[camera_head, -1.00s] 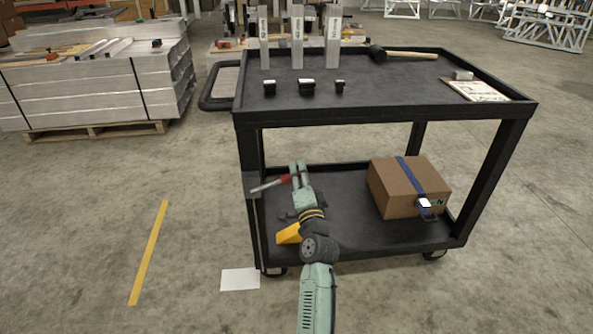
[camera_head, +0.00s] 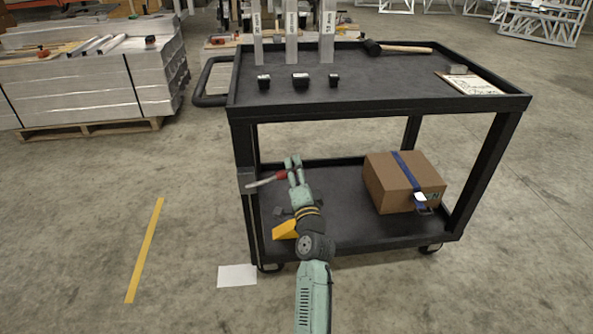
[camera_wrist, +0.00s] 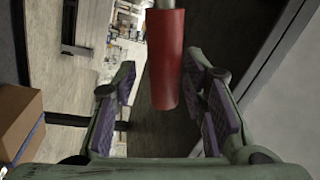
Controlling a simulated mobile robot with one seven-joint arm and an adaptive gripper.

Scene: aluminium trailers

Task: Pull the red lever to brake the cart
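The brake lever (camera_head: 262,181) is a grey rod with a red grip (camera_head: 282,175) on the cart's near left leg. It points right and slightly up. My gripper (camera_head: 293,163) is at the grip end, above the lower shelf. In the wrist view the red grip (camera_wrist: 165,60) hangs between the two purple-padded fingers of my gripper (camera_wrist: 165,105). The fingers are apart, with a clear gap on the left; the grip is closer to the right finger, and contact there is unclear. The black cart (camera_head: 375,112) stands on its casters.
A cardboard box (camera_head: 390,186) with a blue strap sits on the lower shelf. The top shelf holds metal profiles (camera_head: 291,35), black blocks, a mallet (camera_head: 400,49) and a clipboard (camera_head: 470,85). A pallet of aluminium (camera_head: 100,90) stands left.

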